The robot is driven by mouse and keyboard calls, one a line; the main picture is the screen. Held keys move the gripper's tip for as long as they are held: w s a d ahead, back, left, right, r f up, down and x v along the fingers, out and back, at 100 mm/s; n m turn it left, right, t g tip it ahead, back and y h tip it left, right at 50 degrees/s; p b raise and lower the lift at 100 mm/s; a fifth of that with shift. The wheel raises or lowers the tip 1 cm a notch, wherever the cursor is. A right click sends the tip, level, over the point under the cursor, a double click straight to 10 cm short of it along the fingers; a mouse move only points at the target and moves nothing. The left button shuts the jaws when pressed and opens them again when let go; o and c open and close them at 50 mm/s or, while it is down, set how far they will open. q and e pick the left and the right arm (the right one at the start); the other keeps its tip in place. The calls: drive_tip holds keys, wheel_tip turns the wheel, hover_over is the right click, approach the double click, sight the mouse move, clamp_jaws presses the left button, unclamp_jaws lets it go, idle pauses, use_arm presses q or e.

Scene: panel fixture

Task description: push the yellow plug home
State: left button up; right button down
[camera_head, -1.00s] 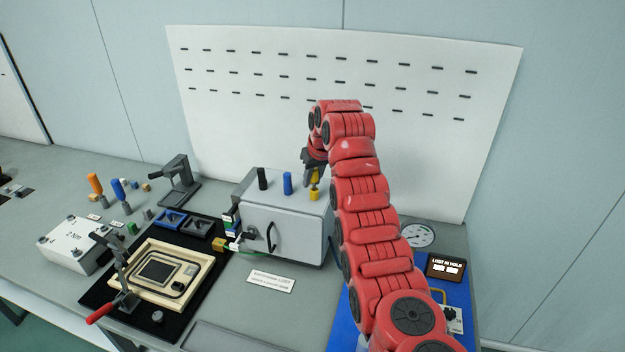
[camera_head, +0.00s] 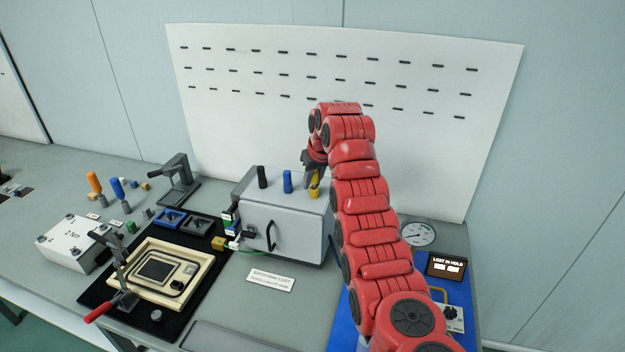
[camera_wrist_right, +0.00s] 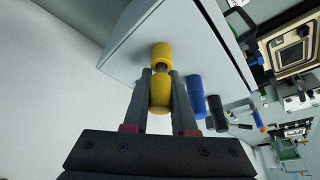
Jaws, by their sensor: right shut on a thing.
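The yellow plug (camera_wrist_right: 160,92) is between the fingers of my right gripper (camera_wrist_right: 160,86), which is shut on it. In the head view, the plug (camera_head: 315,178) and my right gripper (camera_head: 313,172) are above the top right of the grey box (camera_head: 285,222). In line with the plug is a yellow socket (camera_wrist_right: 161,54) on the box's top. A short grey section shows between plug and socket in the wrist view, so a small gap remains visible there. My left gripper is not in view.
Blue (camera_head: 287,182) and black (camera_head: 262,177) plugs stand upright on the box top to the left of the yellow one. A black mat with a wooden frame (camera_head: 205,262) lies left of the box. A white pegboard (camera_head: 250,110) stands behind.

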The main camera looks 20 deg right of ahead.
drive_tip(key=shift+s+f+b, duration=0.1)
drive_tip(key=shift+f+b, duration=0.3)
drive_tip(key=shift+f, duration=0.4)
drive_tip(key=c, duration=1)
unclamp_jaws()
drive_tip(key=shift+o, duration=0.2)
drive_tip(key=o, duration=0.6)
drive_tip(key=shift+c, duration=0.2)
drive_tip(key=shift+r, duration=0.1)
